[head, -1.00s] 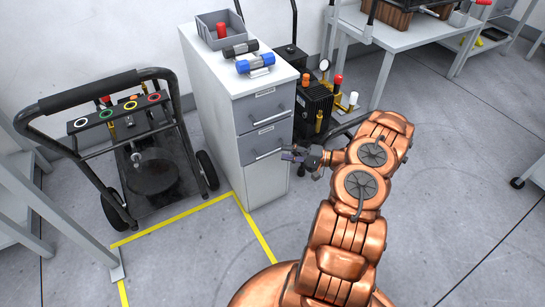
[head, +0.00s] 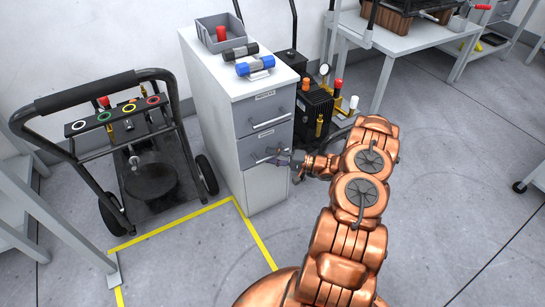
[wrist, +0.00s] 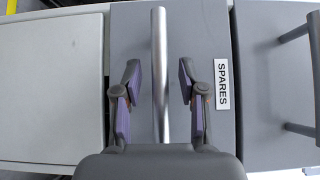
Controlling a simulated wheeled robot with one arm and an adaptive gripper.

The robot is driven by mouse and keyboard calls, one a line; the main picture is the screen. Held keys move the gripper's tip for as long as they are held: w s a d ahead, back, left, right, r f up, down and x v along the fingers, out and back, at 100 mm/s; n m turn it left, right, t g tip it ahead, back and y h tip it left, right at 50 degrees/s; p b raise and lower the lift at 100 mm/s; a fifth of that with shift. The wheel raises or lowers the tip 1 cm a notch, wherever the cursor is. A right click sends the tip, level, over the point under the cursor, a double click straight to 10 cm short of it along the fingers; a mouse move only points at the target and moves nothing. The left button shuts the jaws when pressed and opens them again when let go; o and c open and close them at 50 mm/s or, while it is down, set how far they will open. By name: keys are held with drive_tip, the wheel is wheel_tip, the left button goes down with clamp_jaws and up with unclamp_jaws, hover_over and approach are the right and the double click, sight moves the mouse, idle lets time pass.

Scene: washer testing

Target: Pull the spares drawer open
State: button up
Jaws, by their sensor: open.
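The spares drawer (head: 256,149) is the lower of two grey drawer fronts in the white cabinet, and it looks shut. In the wrist view its grey front (wrist: 204,35) carries a label reading SPARES (wrist: 222,84). Its silver bar handle (wrist: 159,70) runs up the middle of that view. My gripper (wrist: 158,82) is open, with one purple-padded finger on each side of the handle and a gap on both sides. In the head view my gripper (head: 287,158) is at the drawer's front, hiding part of the handle.
The upper drawer (head: 266,108) with its own handle is above. A black cart (head: 140,165) stands left, a pump unit (head: 318,110) right. Floor in front is clear.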

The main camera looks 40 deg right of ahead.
clamp_jaws()
idle(0.3)
idle(0.4)
